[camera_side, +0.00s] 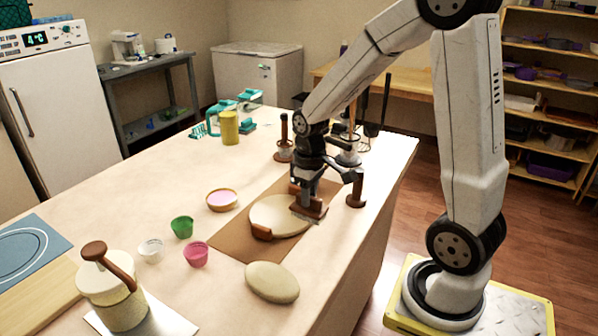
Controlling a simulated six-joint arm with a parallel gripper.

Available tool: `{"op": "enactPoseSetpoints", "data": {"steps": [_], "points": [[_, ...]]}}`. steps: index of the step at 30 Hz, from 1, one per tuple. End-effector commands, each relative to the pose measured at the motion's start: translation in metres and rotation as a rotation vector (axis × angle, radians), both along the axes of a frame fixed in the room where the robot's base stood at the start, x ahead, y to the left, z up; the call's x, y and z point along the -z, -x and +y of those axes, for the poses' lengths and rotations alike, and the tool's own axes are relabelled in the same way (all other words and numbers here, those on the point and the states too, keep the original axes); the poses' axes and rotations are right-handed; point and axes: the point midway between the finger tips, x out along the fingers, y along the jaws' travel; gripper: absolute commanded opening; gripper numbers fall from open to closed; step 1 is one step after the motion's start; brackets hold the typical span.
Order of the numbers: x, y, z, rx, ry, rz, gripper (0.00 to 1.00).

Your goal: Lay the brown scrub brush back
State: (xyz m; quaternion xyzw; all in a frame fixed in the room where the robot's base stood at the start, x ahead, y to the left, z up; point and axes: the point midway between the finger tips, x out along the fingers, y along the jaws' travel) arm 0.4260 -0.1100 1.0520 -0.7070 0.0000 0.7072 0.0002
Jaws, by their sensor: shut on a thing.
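My gripper (309,193) points down over the far right part of a pale round slab (272,214). It is shut on a brown block-like thing (311,209), which looks like the brown scrub brush. The brush is at or just above the right edge of the slab; I cannot tell whether it touches. My gripper hides part of it. The slab lies on a brown mat (228,240) and has a small brown piece (262,232) at its near left edge.
A pale oval lump (272,282) lies in front of the mat. Left are a pink cup (196,255), a green cup (182,227), a white cup (151,251) and a shallow bowl (222,199). Upright tools (284,148) stand behind my gripper. A brown-handled pot (113,295) stands front left.

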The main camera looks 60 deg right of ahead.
Motion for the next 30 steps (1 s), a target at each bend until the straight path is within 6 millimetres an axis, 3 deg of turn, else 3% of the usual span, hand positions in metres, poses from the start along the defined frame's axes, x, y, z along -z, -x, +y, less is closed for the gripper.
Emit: {"op": "enactPoseSetpoints", "data": {"steps": [3, 9, 19, 30], "points": [[0.002, 0.019, 0.002, 0.002, 0.0, -0.001, 0.0], [0.005, 0.035, 0.004, 0.0, 0.001, -0.002, 0.0], [0.011, 0.038, 0.004, 0.0, 0.0, 0.001, 0.0], [0.046, 0.038, 0.004, 0.0, -0.001, 0.003, 0.0]]}}
